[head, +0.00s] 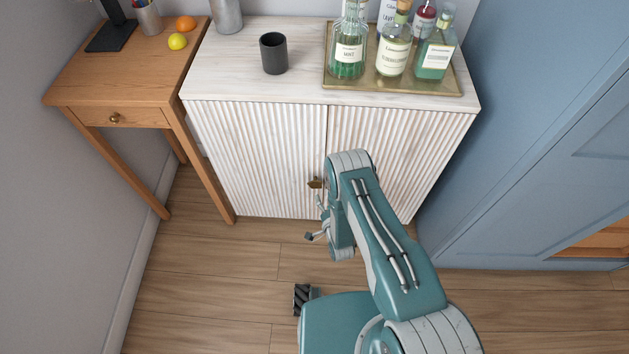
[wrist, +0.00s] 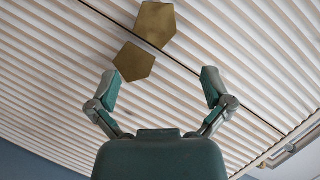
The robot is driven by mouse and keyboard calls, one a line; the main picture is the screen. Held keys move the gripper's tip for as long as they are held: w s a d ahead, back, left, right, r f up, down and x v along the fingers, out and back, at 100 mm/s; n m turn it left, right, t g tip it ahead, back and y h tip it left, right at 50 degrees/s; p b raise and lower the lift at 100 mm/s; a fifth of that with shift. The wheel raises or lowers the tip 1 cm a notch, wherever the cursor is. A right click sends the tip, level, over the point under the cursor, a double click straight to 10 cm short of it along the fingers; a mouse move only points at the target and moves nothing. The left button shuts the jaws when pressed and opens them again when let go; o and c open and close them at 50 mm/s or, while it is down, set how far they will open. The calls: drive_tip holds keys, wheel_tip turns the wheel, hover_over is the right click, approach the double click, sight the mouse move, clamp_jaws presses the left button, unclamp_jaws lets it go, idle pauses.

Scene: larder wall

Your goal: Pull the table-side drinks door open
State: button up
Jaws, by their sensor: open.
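The drinks cabinet has two white ribbed doors, both shut. The table-side door (head: 255,155) is the left one in the head view, beside the wooden table. Its brass knob (head: 315,183) sits near the centre seam; I take it as the upper knob (wrist: 155,22) in the wrist view. The other door (head: 400,150) is partly behind my arm; its brass knob (wrist: 134,62) shows across the seam in the wrist view. My gripper (wrist: 160,86) is open and empty, with both knobs beyond its fingertips. In the head view, my gripper (head: 315,219) is below the knob, partly hidden.
The cabinet top (head: 230,75) holds a dark cup (head: 273,53) and a brass tray (head: 390,88) with several bottles. The wooden table (head: 130,75) stands close at the left, a blue cupboard (head: 540,130) at the right. Floor (head: 220,280) before the table-side door is clear.

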sight(317, 186)
drive_tip(key=x, duration=0.6)
drive_tip(key=f+x, duration=0.1)
drive_tip(key=x, duration=0.3)
drive_tip(key=shift+s+d, duration=0.1)
drive_tip(key=c, duration=1.1)
